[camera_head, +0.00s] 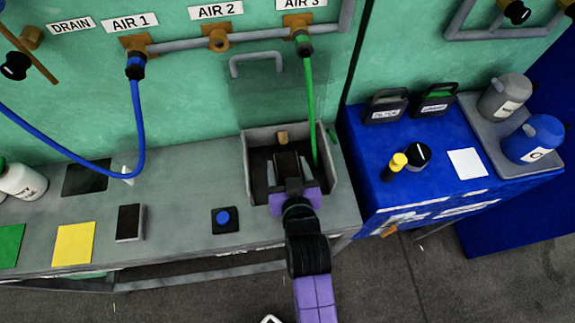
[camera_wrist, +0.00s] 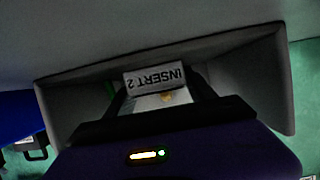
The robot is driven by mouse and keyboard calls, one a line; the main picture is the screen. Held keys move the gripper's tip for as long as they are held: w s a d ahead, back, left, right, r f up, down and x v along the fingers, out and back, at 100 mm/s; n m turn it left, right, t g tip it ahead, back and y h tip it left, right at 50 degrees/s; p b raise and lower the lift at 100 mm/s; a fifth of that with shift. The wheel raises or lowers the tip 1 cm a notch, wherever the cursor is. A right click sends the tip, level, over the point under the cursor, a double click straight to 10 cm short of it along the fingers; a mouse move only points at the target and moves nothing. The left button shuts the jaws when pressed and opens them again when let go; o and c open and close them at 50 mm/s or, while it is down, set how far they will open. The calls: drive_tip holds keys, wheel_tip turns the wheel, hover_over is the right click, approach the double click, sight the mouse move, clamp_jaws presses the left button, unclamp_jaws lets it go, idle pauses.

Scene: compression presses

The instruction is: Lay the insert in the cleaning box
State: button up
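The insert is a dark block (camera_head: 287,163) with a white end label that reads "INSERT 2" upside down in the wrist view (camera_wrist: 155,79). My gripper (camera_head: 290,170) reaches into the open front of the grey cleaning box (camera_head: 330,172). Its two fingers (camera_wrist: 160,97) lie on both sides of the insert and appear shut on it. The box walls surround the insert in the wrist view. Whether the insert touches the box floor is hidden. A small tan piece (camera_head: 283,137) shows at the back of the box.
A green hose (camera_head: 310,100) hangs from AIR 3 into the box's right side. Left of the box, a blue button (camera_head: 223,218) and another dark block (camera_head: 130,222) are on the grey bench (camera_head: 180,210). A blue cabinet (camera_head: 430,185) stands right.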

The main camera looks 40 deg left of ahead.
drive_tip(key=shift+o, duration=0.7)
drive_tip(key=shift+r, duration=0.2)
drive_tip(key=shift+s+d, duration=0.2)
drive_tip(key=shift+d, duration=0.05)
drive_tip(key=v, duration=1.1)
drive_tip(key=shift+d+r, duration=0.2)
drive_tip(key=shift+r, duration=0.05)
